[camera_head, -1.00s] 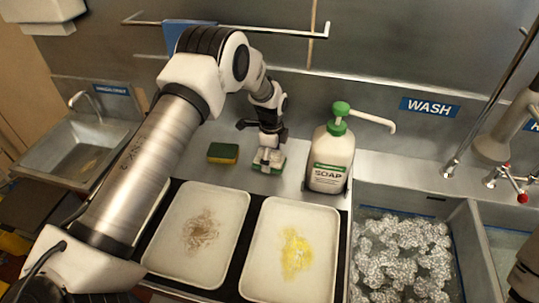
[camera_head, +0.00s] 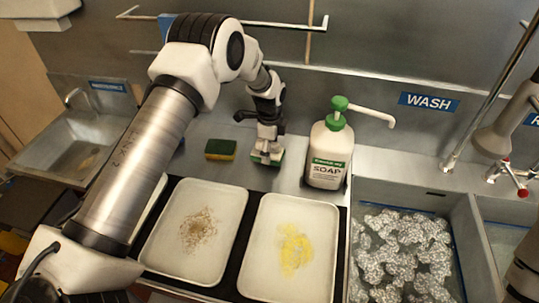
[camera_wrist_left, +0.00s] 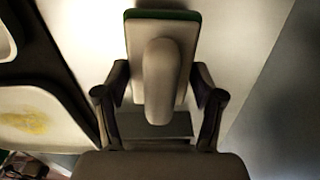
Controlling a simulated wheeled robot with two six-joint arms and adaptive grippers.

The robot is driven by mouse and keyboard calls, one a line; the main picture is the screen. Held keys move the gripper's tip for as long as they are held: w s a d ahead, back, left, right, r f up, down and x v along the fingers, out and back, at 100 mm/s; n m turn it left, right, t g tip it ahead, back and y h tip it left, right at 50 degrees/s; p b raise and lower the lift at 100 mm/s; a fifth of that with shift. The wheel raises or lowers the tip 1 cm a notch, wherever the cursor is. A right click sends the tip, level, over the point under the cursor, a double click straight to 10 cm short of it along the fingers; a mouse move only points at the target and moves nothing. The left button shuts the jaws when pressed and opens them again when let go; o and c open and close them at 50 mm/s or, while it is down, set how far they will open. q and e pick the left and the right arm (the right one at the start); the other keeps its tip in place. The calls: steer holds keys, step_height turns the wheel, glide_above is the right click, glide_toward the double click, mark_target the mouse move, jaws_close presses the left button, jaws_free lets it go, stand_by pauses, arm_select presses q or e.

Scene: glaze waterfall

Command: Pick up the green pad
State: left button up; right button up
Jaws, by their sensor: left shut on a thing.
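The green pad (camera_head: 267,160) is on the steel counter behind the trays, with a pale body above its green underside. In the left wrist view the pad (camera_wrist_left: 136,40) shows its pale top, a rounded handle and a green far edge. My left gripper (camera_head: 267,150) comes down on it from above and is shut on it. In the left wrist view its fingers (camera_wrist_left: 160,85) are on both sides of the pad. I cannot tell whether any gap lies under the pad. My right gripper is not seen.
A green and yellow sponge (camera_head: 220,149) lies left of the pad. A soap bottle (camera_head: 329,160) stands close on the right. Two trays, one with brown residue (camera_head: 179,266) and one with yellow residue (camera_head: 285,206), lie in front. A foamy sink (camera_head: 400,250) is at the right.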

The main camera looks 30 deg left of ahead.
arm_select(q)
steer(key=shift+s+d+r+b, duration=0.4)
steer(key=shift+s+r+b, duration=0.15)
steer(key=shift+r, duration=0.25)
steer(key=s+d+b, duration=0.1)
steer(key=s+d, duration=0.2)
steer(key=s+d+r+b, duration=0.1)
steer(key=s+d, duration=0.1)
steer(key=s, duration=0.2)
steer(key=s+d+b, duration=0.2)
steer(key=s+d, duration=0.1)
steer(key=shift+s+d+r, duration=0.25)
steer(key=shift+s+d, duration=0.05)
steer(key=shift+s, duration=0.1)
steer(key=shift+s+d+r, duration=0.1)
steer(key=shift+s+d, duration=0.15)
steer(key=shift+s, duration=0.15)
